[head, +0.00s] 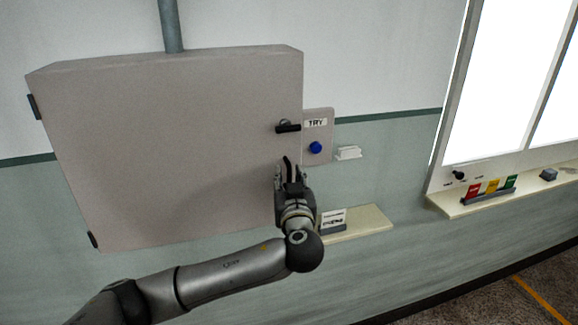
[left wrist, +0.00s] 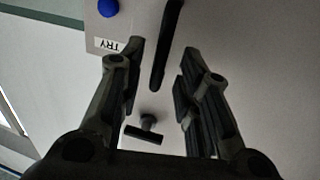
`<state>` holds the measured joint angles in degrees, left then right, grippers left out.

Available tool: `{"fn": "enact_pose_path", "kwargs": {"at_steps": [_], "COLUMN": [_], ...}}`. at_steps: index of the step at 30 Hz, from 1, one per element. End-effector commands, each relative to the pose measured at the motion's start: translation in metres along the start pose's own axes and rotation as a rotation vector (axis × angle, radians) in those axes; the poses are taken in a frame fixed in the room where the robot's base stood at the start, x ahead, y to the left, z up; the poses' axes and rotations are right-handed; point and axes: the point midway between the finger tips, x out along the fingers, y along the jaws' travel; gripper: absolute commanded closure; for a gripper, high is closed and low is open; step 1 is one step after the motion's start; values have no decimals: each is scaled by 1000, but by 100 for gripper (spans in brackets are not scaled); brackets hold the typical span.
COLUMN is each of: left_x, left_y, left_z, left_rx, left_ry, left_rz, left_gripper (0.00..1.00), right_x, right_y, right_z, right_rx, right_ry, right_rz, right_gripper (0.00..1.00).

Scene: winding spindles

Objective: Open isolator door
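The isolator is a large grey wall cabinet, and its door (head: 180,150) looks closed, with dark hinges at the left edge. A small black T-shaped latch (head: 288,127) is near the door's right edge; it also shows in the left wrist view (left wrist: 146,132). A long dark bar handle (left wrist: 167,45) lies below the latch on the door, mostly hidden by my gripper in the head view. My left gripper (head: 288,170) is in front of the door below the latch. It is open, its fingers (left wrist: 157,70) on either side of the bar in the picture; contact cannot be told. My right gripper is not in view.
A panel with a TRY label and blue button (head: 316,147) is right of the cabinet. A small shelf (head: 365,224) is below it. A window ledge (head: 480,203) with coloured tags is at the right. A pipe (head: 171,28) rises from the cabinet top.

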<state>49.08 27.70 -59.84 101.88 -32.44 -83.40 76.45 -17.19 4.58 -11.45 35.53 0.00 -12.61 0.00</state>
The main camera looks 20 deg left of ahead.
Motion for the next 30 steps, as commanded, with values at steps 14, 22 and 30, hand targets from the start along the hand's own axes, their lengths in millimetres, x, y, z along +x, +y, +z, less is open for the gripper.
{"fn": "enact_pose_path", "kwargs": {"at_steps": [14,22,30], "left_x": [24,24,24], "left_y": [1,1,1], "left_z": [1,1,0], "left_rx": [1,1,1], "left_ry": [-1,-1,0], "left_rz": [1,1,3], "left_gripper": [69,88,100], "right_x": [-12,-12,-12], "right_y": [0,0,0], "right_z": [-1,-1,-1], "right_rx": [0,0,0], "right_ry": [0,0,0], "right_rz": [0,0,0], "right_gripper": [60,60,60]}}
